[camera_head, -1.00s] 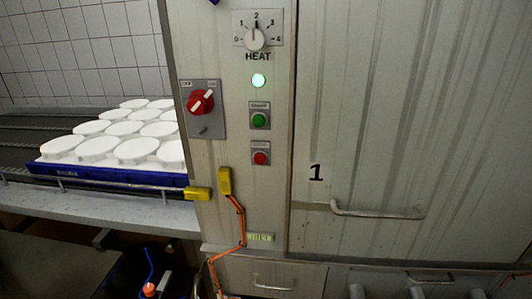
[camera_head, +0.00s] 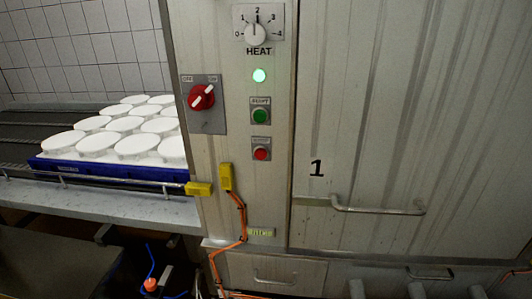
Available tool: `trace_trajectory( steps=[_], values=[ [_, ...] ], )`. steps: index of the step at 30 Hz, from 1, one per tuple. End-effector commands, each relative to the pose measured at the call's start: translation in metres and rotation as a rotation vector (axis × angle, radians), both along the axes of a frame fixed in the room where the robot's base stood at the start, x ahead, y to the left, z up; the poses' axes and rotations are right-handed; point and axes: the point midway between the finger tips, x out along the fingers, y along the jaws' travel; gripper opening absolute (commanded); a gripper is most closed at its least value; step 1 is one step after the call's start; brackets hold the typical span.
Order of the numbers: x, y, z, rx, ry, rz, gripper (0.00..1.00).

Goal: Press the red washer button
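The red button (camera_head: 261,154) sits on a small grey plate low on the washer's front panel, below the green button (camera_head: 260,116). The washer (camera_head: 400,120) is a tall grey metal cabinet filling the middle and right of the view. My gripper is not in view.
A red rotary switch (camera_head: 201,97) and a HEAT dial (camera_head: 255,34) are on the panel. Yellow sensors (camera_head: 226,177) with an orange cable project below. A blue tray (camera_head: 110,172) of white moulds (camera_head: 136,146) stands on the conveyor at left. A door handle (camera_head: 378,210) sticks out at right.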

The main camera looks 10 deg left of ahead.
Motion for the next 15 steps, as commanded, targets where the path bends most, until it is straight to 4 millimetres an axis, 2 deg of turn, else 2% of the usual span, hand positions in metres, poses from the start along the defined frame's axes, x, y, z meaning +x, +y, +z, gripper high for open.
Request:
trace_trajectory(
  steps=[1,7,15],
  values=[
    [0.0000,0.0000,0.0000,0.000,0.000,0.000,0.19],
    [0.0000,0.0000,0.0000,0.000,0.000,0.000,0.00],
    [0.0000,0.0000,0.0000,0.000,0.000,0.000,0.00]
  ],
)
